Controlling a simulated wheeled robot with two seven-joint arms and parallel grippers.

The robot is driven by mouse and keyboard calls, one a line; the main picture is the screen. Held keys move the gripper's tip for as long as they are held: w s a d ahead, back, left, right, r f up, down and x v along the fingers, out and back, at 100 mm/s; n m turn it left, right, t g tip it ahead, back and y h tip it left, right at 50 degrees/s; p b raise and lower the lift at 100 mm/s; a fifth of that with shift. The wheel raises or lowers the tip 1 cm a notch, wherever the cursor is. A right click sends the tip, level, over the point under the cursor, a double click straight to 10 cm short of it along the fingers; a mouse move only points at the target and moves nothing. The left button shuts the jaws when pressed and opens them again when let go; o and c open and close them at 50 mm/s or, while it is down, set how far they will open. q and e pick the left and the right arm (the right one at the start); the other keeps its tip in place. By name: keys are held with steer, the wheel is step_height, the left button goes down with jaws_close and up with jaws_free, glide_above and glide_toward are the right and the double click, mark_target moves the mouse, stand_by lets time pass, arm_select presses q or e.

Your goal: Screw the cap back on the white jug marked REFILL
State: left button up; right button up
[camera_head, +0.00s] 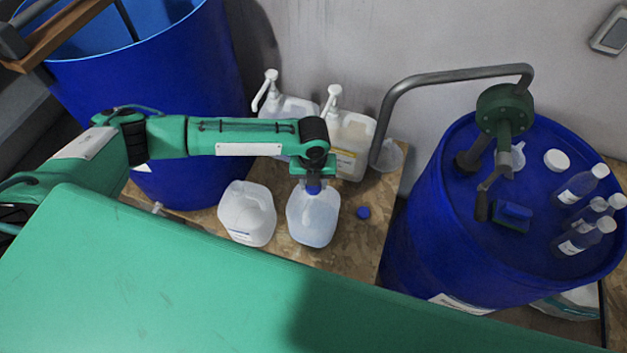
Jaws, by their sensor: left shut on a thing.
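Two white translucent jugs stand side by side on the chipboard. My left gripper (313,182) points down over the mouth of the right-hand jug (313,220). It is shut on a blue cap (313,189) at that mouth; I cannot tell whether the cap is seated or just above the neck. The left-hand jug (247,215) shows no blue cap and has a small label low on its front. I cannot read REFILL on either jug. Another blue cap (363,213) lies on the board to the right. My right gripper is not in view.
Two pump bottles (352,140) (290,108) stand behind the jugs by the wall. A blue drum (425,235) at right carries a hand pump (505,110), several bottles, a brush (513,215) and a white lid (556,160). An open blue drum (190,90) stands at left.

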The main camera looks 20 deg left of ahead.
arm_select(q)
steer(key=shift+m, duration=1.1)
steer(key=m, duration=0.3)
steer(key=shift+f, duration=0.1)
steer(key=shift+m, duration=0.3)
steer(key=m, duration=0.5)
steer(key=shift+s+m, duration=0.1)
steer(key=shift+m, duration=0.2)
steer(key=o, duration=0.7)
